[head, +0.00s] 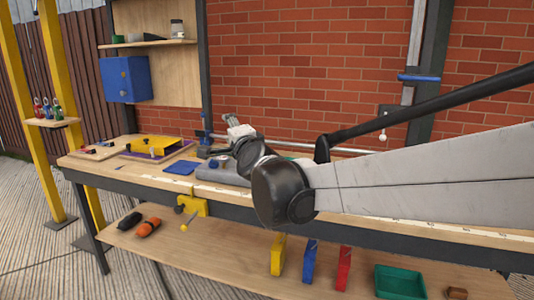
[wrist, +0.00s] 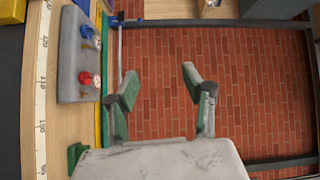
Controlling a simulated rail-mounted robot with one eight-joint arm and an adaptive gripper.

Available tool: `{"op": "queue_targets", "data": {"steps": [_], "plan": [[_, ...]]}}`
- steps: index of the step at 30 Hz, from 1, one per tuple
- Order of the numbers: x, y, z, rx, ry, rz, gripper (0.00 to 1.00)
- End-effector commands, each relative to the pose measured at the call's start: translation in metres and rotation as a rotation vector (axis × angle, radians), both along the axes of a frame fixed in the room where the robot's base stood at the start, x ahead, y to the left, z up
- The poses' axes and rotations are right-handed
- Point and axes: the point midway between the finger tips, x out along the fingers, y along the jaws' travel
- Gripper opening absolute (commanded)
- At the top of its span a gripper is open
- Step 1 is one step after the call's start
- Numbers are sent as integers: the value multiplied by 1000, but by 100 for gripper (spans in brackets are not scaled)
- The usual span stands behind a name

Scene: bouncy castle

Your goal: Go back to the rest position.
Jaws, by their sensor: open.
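My gripper (wrist: 160,88) is open and empty in the wrist view, its two fingers spread apart with the red brick wall (wrist: 235,105) showing between and behind them. In the head view my arm reaches in from the right across the workbench (head: 134,168). My gripper shows small there, near the far end of the arm, above the bench (head: 236,126). Its fingers are too small to make out in that view.
A grey block (wrist: 75,60) with red and blue knobs lies on the bench beside my gripper. A green bin (head: 400,282) stands on the lower shelf.

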Motion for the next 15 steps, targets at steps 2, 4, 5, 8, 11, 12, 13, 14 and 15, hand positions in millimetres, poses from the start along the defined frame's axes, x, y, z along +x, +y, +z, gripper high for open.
{"op": "queue_targets", "data": {"steps": [2, 4, 5, 8, 11, 12, 13, 14, 15], "plan": [[-19, -23, -5, -111, 12, 11, 45], [-36, -41, -12, -215, 25, 25, 45], [-43, -48, -15, -258, 32, 31, 45], [-70, -75, -30, -404, 58, 51, 45], [-98, -102, -48, -548, 90, 74, 45], [-110, -112, -56, -604, 105, 84, 45], [-119, -121, -62, -646, 116, 91, 45], [-129, -129, -69, -687, 129, 99, 45], [-142, -140, -78, -743, 147, 111, 45]]}}
